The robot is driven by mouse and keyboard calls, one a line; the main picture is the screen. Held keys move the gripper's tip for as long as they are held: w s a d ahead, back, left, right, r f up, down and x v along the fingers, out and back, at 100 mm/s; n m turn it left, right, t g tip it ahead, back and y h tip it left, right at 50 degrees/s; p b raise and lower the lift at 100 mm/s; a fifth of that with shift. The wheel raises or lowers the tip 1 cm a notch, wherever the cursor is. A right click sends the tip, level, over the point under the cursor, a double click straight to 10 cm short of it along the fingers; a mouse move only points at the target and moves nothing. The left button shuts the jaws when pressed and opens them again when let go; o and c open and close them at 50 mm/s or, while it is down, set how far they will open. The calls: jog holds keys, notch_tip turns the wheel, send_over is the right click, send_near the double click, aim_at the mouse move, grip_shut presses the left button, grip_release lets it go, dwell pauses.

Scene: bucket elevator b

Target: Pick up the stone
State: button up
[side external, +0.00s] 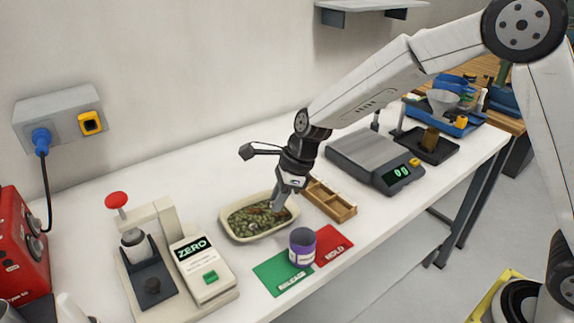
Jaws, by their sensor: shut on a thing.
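A cream oval dish (229,233) on the white table holds a green-brown, bumpy mass (250,222). My gripper (277,205) points down at the right part of this dish, with its fingertips at the contents. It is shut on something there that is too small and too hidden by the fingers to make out. I cannot pick out a separate stone in this view.
A wooden divided tray (345,212) stands right of the dish. A purple-and-white jar (302,247) stands in front by green (280,276) and red (333,243) cards. A ZERO device (195,275) is at left, a scale (365,155) at back right.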

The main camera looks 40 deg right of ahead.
jog(key=shift+s+d+r, duration=0.1)
jog(key=shift+s+r, duration=0.1)
jog(key=shift+s, duration=0.2)
jog(key=shift+d, duration=0.15)
dwell(0.4)
